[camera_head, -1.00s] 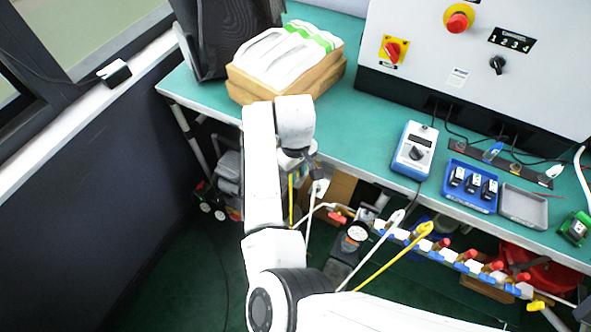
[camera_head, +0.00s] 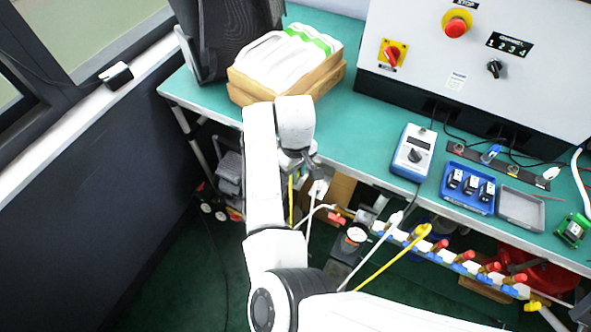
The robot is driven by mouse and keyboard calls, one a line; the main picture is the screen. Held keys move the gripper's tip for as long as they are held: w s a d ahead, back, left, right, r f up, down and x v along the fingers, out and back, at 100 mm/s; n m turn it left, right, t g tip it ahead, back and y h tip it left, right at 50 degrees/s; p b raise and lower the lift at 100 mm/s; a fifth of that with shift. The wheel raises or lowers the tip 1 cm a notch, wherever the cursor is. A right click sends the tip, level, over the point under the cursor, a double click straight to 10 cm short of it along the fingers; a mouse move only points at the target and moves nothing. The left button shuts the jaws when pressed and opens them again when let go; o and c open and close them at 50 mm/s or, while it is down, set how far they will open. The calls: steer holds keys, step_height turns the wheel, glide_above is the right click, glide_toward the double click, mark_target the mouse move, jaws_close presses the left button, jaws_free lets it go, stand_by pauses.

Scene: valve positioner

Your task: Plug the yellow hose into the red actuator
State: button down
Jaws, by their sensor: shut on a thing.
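My gripper (camera_head: 317,181) is below the front edge of the bench, beyond my white arm. It is small and partly hidden by my wrist, and appears shut on a white hose end (camera_head: 320,189) with a white hose hanging below. The yellow hose (camera_head: 385,262) slants up to its yellow end (camera_head: 423,230), which lies to the right, apart from my gripper. A yellow strip (camera_head: 291,200) also hangs left of my gripper. Several red parts (camera_head: 463,256) sit along a white and blue row under the bench; I cannot tell which is the red actuator.
Another white hose end (camera_head: 397,218) stands left of the yellow end. The green bench (camera_head: 375,140) bears a blue meter (camera_head: 412,153), a blue tray (camera_head: 450,203) and brown boxes (camera_head: 243,99). A control cabinet (camera_head: 470,85) stands behind.

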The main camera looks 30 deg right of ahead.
steer(key=shift+r+p, duration=0.7)
steer(key=shift+p, duration=0.1)
stand_by(0.6)
steer(key=shift+r+p, duration=1.9)
steer(key=shift+p, duration=0.3)
